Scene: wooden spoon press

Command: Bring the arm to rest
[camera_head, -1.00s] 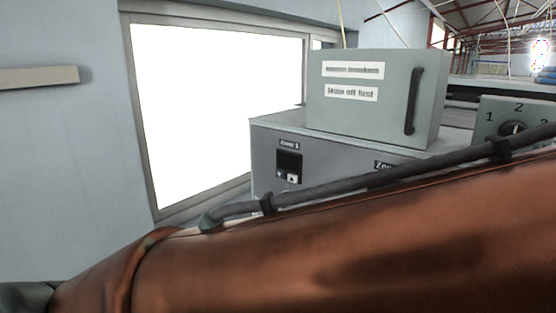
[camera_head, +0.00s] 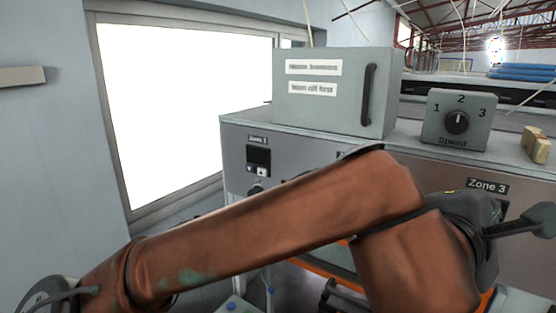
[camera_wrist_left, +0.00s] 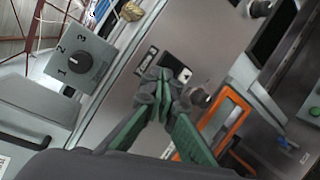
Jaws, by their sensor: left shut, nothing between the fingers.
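My left arm (camera_head: 260,225) crosses the lower part of the head view, a brown-orange arm bent at a joint right of centre. My left gripper (camera_wrist_left: 168,78) shows in the wrist view with green fingers and grey tips together, shut and empty. Its tips appear in front of the grey machine panel. My right gripper is in neither view.
A grey machine carries a box with a black handle (camera_head: 368,95), a speed dial box (camera_head: 458,120) and wooden pieces (camera_head: 537,145) on top. An orange frame (camera_wrist_left: 226,112) lies close right of the fingers in the wrist view. A bright window (camera_head: 185,110) is at the left.

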